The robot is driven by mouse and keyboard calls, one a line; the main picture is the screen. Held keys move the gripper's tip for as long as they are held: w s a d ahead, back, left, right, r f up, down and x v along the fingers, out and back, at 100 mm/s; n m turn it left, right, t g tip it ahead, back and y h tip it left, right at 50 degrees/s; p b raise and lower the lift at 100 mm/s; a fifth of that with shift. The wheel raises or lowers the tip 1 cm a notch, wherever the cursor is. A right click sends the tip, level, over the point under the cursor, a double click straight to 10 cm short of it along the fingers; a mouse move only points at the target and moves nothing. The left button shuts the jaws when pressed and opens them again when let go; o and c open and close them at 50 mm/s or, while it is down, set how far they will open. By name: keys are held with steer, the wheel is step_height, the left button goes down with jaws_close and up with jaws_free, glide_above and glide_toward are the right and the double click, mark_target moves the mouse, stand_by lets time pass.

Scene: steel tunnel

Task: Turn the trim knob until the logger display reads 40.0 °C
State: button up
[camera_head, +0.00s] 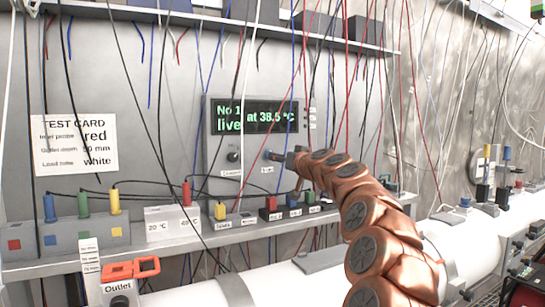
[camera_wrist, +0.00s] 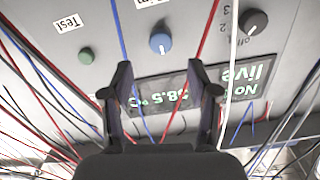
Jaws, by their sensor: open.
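The logger (camera_head: 212,165) hangs on the tunnel wall in the head view. Its lit display (camera_head: 262,116) reads "No 1 at 38.5 °C" and "live" in green. The blue trim knob (camera_wrist: 160,43) shows in the wrist view beside a partly cut-off label, with a white pointer mark. In the head view the trim knob (camera_head: 268,154) is just left of my gripper (camera_head: 284,158). In the wrist view my gripper (camera_wrist: 160,75) is open and empty, its fingertips spread on either side of the knob's line and short of it. The display appears upside down between the fingers.
A black selector knob (camera_wrist: 254,22) and a green Test button (camera_wrist: 86,56) flank the trim knob. Thin red, blue and white wires hang across the panel. A shelf (camera_head: 130,258) below carries coloured plugs and boxes. A test card (camera_head: 75,144) is at left.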

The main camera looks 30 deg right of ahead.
steer(key=w+p, duration=0.2)
steer(key=w, duration=0.5)
steer(key=shift+d+p, duration=0.25)
steer(key=shift+p, duration=0.05)
jaws_close()
stand_by(0.6)
